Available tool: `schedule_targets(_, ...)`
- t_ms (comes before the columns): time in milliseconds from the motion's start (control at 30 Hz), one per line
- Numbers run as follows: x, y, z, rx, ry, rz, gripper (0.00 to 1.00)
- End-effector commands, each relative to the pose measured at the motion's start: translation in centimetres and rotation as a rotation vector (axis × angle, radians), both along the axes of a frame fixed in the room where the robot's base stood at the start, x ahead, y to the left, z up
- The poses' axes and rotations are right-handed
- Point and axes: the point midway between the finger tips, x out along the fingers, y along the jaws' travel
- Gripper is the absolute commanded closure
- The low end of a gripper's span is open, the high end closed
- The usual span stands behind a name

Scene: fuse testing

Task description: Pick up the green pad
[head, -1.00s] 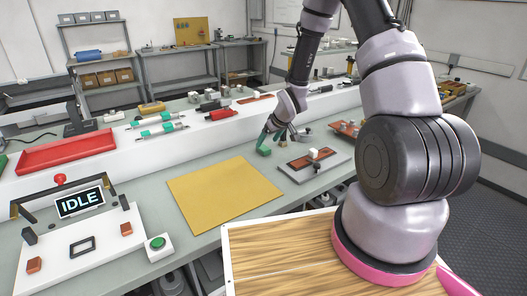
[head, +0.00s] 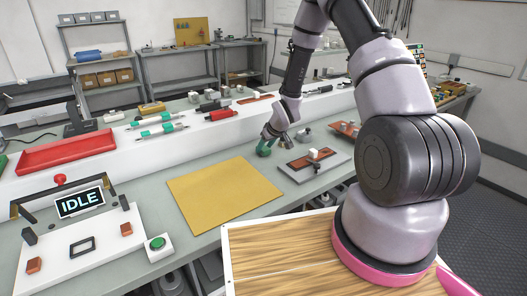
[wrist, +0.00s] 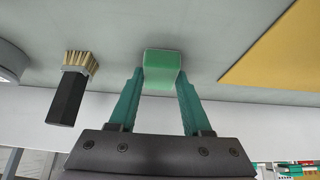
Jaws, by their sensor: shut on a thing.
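The green pad (wrist: 162,66) is a small light-green block between the two teal fingertips of my gripper (wrist: 160,84) in the wrist view. The fingers are shut on its sides. The pad's far end sticks out past the fingertips over the grey-green bench top. I cannot tell whether it touches the bench or is just above it. In the head view my gripper (head: 265,149) is low over the bench, beyond the yellow mat's far right corner. The pad is hard to tell from the teal fingers there.
A brush with a black handle (wrist: 67,98) lies left of my gripper in the wrist view. The yellow mat (head: 222,200) is bare. A grey plate (head: 297,174) with a brown board is close right of my gripper. A red tray (head: 65,153) is on the white raised ledge.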

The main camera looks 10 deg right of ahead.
Motion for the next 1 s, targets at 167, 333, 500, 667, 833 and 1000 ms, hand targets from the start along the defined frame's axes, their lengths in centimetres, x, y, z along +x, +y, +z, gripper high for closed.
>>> schedule_targets(167,0.0,0.0,0.2,0.0,-0.001,0.0,1.0)
schedule_targets(333,0.1,0.0,2.4,0.0,-0.004,0.0,1.0)
schedule_targets(500,0.1,-0.1,6.0,0.0,-0.005,-0.001,1.0)
schedule_targets(667,0.1,-0.1,8.6,0.001,-0.003,-0.001,1.0)
schedule_targets(833,0.0,0.0,9.9,0.0,-0.001,0.0,1.0)
schedule_targets(1000,0.0,0.0,10.0,0.0,0.001,0.0,1.0)
